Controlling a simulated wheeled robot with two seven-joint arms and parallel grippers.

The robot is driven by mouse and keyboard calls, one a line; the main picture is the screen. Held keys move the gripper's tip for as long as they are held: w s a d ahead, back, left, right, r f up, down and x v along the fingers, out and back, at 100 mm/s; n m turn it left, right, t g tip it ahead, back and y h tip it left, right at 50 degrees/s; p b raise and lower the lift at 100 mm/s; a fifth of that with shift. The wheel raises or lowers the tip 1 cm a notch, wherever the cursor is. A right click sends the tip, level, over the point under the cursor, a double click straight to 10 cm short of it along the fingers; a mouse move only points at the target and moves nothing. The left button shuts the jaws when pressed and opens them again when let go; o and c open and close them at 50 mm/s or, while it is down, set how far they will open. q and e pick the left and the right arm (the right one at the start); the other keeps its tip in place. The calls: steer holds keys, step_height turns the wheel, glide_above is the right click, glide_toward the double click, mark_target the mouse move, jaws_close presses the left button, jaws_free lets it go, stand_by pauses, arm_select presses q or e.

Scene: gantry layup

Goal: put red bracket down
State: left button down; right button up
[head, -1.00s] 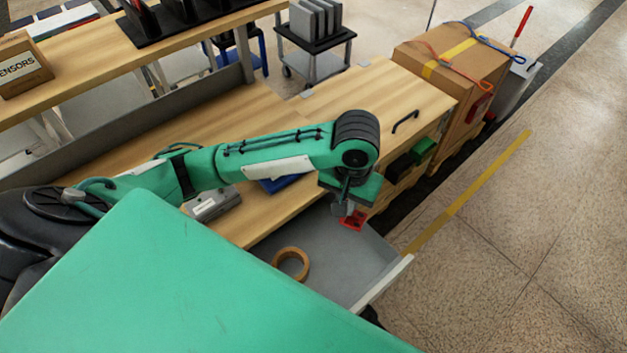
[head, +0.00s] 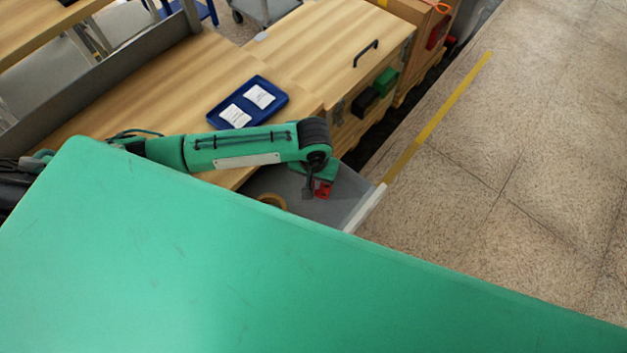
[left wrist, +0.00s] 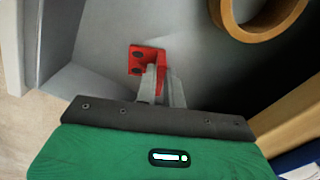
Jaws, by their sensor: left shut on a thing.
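The red bracket (head: 322,188) is small, with dark round holes that show in the left wrist view (left wrist: 136,59). My left gripper (head: 309,193) is shut on it, over the right part of the open grey drawer (head: 342,206). In the left wrist view the gripper's fingers (left wrist: 160,82) cover part of the bracket, with the drawer's grey floor behind it. I cannot tell whether the bracket touches the floor. My right gripper is not in view.
A tan tape roll (head: 272,200) lies in the drawer, beside the bracket and apart from it. A blue tray (head: 276,91) with two white packets rests on the wooden bench (head: 180,78). My green body hides the drawer's near part.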

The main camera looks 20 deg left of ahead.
arm_select(q)
steer(key=shift+f, duration=0.7)
steer(key=c, duration=1.5)
jaws_free()
steer(key=shift+f, duration=0.1)
step_height(320, 180, up, 12)
steer(key=shift+r, duration=0.15)
